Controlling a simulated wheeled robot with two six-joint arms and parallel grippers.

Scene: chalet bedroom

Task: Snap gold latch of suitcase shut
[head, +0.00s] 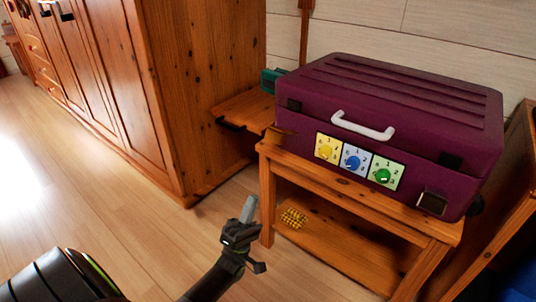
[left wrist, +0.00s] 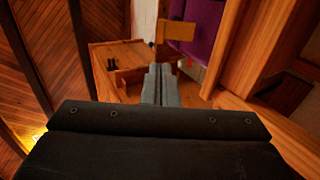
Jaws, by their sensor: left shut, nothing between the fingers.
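A purple suitcase (head: 400,105) lies with its lid down on a wooden luggage stand (head: 330,178). A gold-brown latch flap (head: 283,131) sticks out at its front left, apart from the dark catch plate (head: 294,105) on the lid. A second, dark latch (head: 432,203) sits low at the front right, below another dark plate (head: 450,160). My left gripper (head: 249,208) is shut and empty, in front of and below the suitcase's left end. In the left wrist view its fingers (left wrist: 160,85) point toward a tan flap (left wrist: 175,31) beside the purple side.
A white handle (head: 362,127) and three dials, yellow, blue and green (head: 383,174), are on the suitcase front. A wooden wardrobe (head: 205,75) stands left, with a small wooden shelf (head: 240,112) beside it. The floor (head: 110,190) at left is clear.

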